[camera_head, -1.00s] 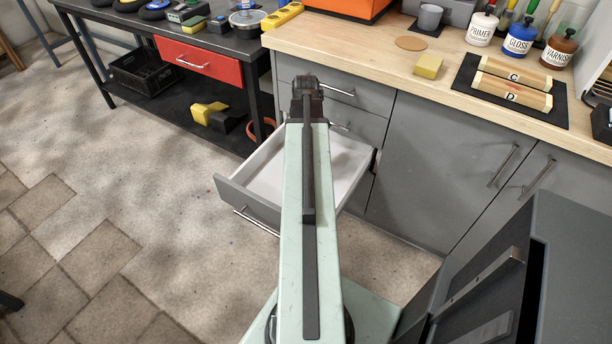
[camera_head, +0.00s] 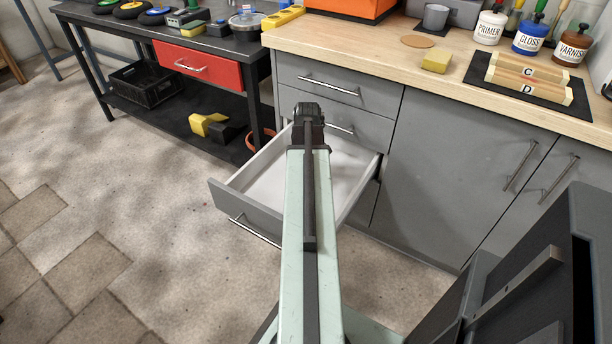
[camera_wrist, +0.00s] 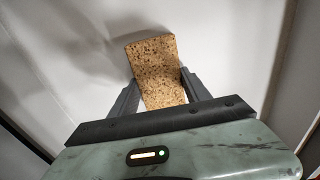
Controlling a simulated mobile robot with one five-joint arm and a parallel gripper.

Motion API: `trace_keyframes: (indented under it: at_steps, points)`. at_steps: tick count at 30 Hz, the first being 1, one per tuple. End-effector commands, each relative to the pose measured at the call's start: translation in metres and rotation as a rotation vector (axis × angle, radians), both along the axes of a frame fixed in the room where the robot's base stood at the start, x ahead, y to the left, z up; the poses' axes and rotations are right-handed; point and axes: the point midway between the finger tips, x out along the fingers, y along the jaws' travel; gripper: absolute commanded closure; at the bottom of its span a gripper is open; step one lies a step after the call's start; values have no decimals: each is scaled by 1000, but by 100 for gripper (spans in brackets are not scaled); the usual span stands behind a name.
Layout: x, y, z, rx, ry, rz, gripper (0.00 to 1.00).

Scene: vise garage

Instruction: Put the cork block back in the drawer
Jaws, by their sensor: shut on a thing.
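The cork block (camera_wrist: 155,65) is speckled tan and shows in the wrist view, between the two fingers of my gripper (camera_wrist: 158,88). My gripper is shut on it. Behind it in that view is the white inside of the drawer (camera_wrist: 225,40); I cannot tell whether the block touches the bottom. In the head view the drawer (camera_head: 245,206) is pulled out of the grey cabinet, with a white interior and a bar handle. My arm reaches over it, and the arm hides the gripper's fingers and the block there.
A wooden worktop (camera_head: 375,45) lies above the cabinet, holding a yellow block (camera_head: 436,61), a cork disc (camera_head: 417,41) and several labelled bottles. A dark bench with a red drawer (camera_head: 197,62) stands at left. A dark grey cabinet (camera_head: 535,285) stands close at the front right.

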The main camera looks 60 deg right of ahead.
Motion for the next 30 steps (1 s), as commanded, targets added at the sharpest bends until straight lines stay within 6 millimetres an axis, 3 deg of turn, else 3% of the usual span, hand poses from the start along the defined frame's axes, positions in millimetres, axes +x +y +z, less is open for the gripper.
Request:
trace_keyframes:
  at_steps: [2,3,4,17,23,30]
  points:
    - [0,0,-4,0,0,0,100]
    - [0,0,-3,0,0,0,34]
    - [0,0,-2,0,0,0,25]
    - [0,0,3,0,0,-1,23]
    - [-1,0,32,0,0,-1,23]
    - [-3,0,87,0,0,-2,23]
